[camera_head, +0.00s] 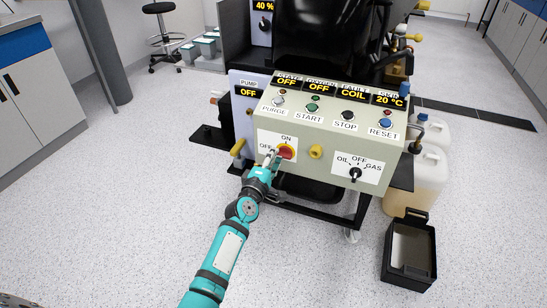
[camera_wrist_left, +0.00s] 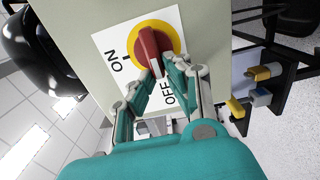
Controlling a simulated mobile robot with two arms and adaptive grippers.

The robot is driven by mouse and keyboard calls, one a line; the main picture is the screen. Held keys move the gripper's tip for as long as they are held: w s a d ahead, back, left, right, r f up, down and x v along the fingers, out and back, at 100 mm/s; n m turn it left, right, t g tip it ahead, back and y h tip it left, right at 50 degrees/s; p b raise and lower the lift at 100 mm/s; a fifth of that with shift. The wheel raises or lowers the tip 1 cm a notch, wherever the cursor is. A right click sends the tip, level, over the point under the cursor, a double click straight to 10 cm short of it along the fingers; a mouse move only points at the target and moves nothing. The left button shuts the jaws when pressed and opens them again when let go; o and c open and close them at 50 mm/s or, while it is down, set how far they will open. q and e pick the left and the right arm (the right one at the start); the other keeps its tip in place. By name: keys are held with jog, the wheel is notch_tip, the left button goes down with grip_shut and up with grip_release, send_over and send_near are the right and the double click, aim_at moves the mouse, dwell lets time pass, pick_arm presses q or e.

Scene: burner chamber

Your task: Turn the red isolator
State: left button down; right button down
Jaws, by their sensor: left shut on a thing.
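The red isolator (camera_head: 286,152) is a red rotary handle on a yellow disc, on a white plate marked ON and OFF on the panel front. In the left wrist view the red handle (camera_wrist_left: 147,46) has its white-marked end toward the OFF label, away from ON. My left gripper (camera_head: 272,159) reaches it from the front, at its left side in the head view. In the left wrist view the gripper's fingers (camera_wrist_left: 158,72) are closed around the marked end of the handle. My right gripper is not in view.
An OIL/OFF/GAS selector (camera_head: 355,173) and a yellow knob (camera_head: 316,152) are on the same panel face (camera_head: 332,150). A yellow-handled valve (camera_head: 238,148) sticks out to the left. A black bin (camera_head: 431,257) stands at right. The floor in front is clear.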

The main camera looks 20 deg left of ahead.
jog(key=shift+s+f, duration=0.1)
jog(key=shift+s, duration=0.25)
pick_arm(q)
jog(key=c, duration=1.3)
grip_release()
jog(key=shift+c, duration=0.2)
jog(key=s, duration=1.2)
jog(key=shift+a, duration=0.2)
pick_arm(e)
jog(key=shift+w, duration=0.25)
